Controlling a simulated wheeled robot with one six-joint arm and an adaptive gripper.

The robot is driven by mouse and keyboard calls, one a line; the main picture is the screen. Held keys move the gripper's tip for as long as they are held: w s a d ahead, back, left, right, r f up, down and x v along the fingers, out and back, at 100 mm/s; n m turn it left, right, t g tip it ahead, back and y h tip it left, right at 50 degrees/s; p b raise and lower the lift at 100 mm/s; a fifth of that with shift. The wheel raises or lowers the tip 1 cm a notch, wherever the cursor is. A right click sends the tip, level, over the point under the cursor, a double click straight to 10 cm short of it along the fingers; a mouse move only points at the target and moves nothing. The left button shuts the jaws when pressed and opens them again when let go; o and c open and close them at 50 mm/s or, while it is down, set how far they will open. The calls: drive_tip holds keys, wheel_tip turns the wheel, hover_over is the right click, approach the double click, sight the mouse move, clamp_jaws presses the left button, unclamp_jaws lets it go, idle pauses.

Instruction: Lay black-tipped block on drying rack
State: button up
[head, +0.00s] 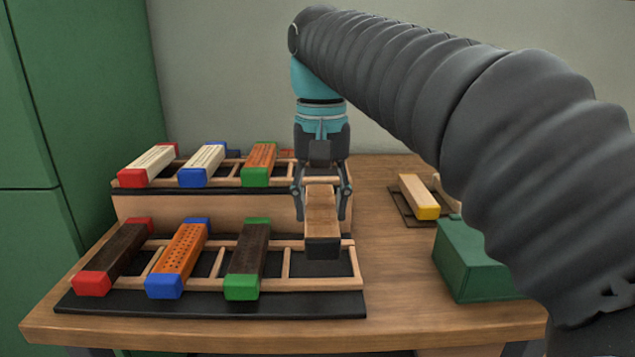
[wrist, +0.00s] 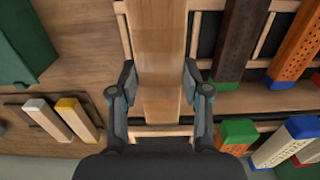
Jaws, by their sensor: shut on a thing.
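The black-tipped block (head: 321,212) is a pale wooden bar with its black end facing the head camera. My gripper (head: 321,208) is shut on its sides. In the wrist view the bar (wrist: 160,60) runs up between the fingers (wrist: 160,90), its black end out of sight. The two-tier drying rack (head: 329,284) has wooden rails on black bases. The held block is over the right end of the rack, above the lower tier's empty right bay. It seems raised above the front rail; contact farther back cannot be told.
The lower tier holds red-, blue- and green-tipped blocks (head: 247,258) to the left of that bay. The upper tier holds similar blocks (head: 206,160). On the right are a green box (head: 465,262) and a yellow-tipped block (head: 419,197) on a dark tray. Bare tabletop (head: 395,270) lies between.

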drive_tip(key=shift+w, duration=0.2)
drive_tip(key=shift+f, duration=0.95)
drive_tip(key=shift+f+b, duration=1.3)
drive_tip(key=shift+f, duration=0.8)
drive_tip(key=shift+f, duration=0.4)
drive_tip(key=o, duration=1.7)
drive_tip(key=shift+o, duration=0.2)
drive_tip(key=shift+r, duration=0.1)
